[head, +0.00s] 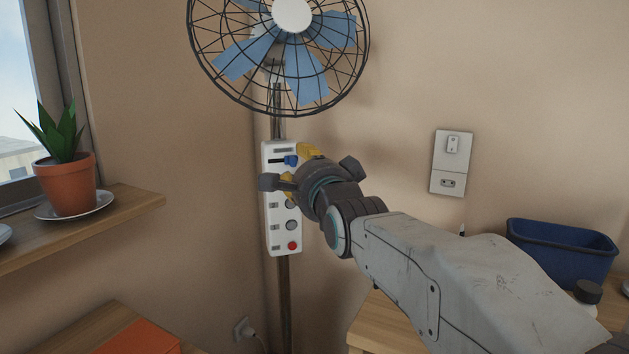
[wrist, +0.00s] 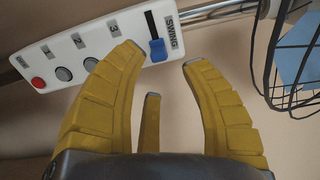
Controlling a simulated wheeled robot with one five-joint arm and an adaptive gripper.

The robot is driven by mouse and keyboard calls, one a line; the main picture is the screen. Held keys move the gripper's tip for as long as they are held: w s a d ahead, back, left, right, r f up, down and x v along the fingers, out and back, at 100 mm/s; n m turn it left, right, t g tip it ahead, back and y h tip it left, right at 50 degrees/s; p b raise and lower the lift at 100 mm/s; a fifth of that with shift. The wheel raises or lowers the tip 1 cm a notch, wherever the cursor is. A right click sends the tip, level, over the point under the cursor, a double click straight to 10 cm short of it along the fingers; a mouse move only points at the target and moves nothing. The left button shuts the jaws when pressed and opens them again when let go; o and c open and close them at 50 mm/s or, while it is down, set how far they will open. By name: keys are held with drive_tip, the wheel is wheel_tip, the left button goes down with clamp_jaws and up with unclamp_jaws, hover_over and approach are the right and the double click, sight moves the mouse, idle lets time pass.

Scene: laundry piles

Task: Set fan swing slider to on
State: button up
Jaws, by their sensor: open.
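The fan's white control panel (head: 281,240) is on the pole below the fan head (head: 280,50). The blue swing slider (head: 291,160) sits at the right end of a dark slot near the panel's top. In the wrist view the slider (wrist: 158,52) is at the slot's lower end, beside the word SWING. My gripper (head: 296,169) is in front of the panel and partly hides it. In the wrist view its yellow fingers (wrist: 163,58) are spread, with the slider in the gap between their tips. I cannot tell whether a finger touches it.
Several round buttons, one of them red (head: 292,246), lie along the panel below the slider. The fan's wire cage (wrist: 298,60) is close on the right in the wrist view. A potted plant (head: 68,187) stands on the left sill. A blue bin (head: 562,250) is at right.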

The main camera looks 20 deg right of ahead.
drive_tip(key=s, duration=0.8)
idle(0.4)
drive_tip(key=s+n+g+p, duration=1.4)
drive_tip(key=s+n+p, duration=0.4)
drive_tip(key=s+p, duration=0.6)
drive_tip(key=p, duration=0.6)
drive_tip(key=shift+s+f+g, duration=0.3)
